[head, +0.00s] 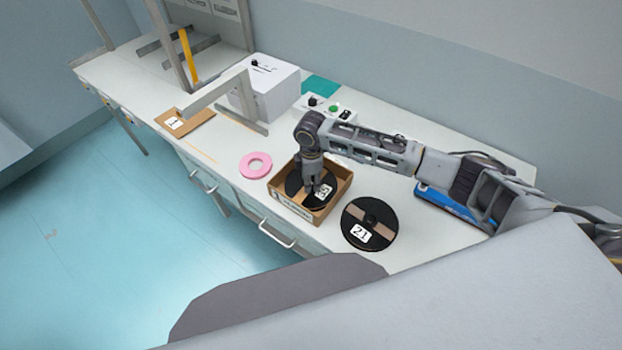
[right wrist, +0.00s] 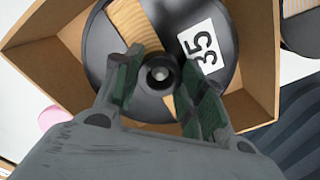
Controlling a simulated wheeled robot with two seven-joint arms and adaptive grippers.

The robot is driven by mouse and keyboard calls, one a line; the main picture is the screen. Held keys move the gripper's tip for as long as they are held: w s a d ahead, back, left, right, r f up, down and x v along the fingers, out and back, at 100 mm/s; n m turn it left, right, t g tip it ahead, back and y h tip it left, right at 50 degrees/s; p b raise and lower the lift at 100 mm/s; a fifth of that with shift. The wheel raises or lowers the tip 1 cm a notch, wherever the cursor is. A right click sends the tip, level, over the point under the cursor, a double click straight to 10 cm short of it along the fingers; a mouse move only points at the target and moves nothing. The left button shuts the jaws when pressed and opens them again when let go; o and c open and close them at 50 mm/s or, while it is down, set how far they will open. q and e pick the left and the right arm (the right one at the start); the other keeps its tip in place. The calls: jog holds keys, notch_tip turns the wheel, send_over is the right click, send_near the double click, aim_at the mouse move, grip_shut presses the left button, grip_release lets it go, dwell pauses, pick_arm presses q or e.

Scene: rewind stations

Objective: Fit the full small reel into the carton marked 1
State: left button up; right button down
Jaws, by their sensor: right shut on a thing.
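A black reel labelled 35 (head: 323,197) is inside the walls of an open brown carton (head: 343,190); whether it rests on the carton's floor I cannot tell. In the right wrist view the reel (right wrist: 232,78) shows tan winding through its windows, and the carton wall (right wrist: 262,60) surrounds it. My right gripper (head: 314,189) reaches down from above, shut on the reel's central hub. Its fingers (right wrist: 160,85) lie either side of the hub. A flat brown piece with a label reading 1 (head: 198,117) lies further left on the bench. My left gripper is not in view.
A larger black reel labelled 21 (head: 385,217) lies right of the carton. A pink ring (head: 256,165) lies left of it. A white box (head: 272,90), a control box with a green button (head: 333,108) and a blue item (head: 455,204) stand or lie behind.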

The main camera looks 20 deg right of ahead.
jog(key=c, duration=0.9)
grip_release()
jog(key=shift+o, duration=0.2)
notch_tip(320, 180, up, 12)
jog(key=b, duration=0.1)
dwell(0.8)
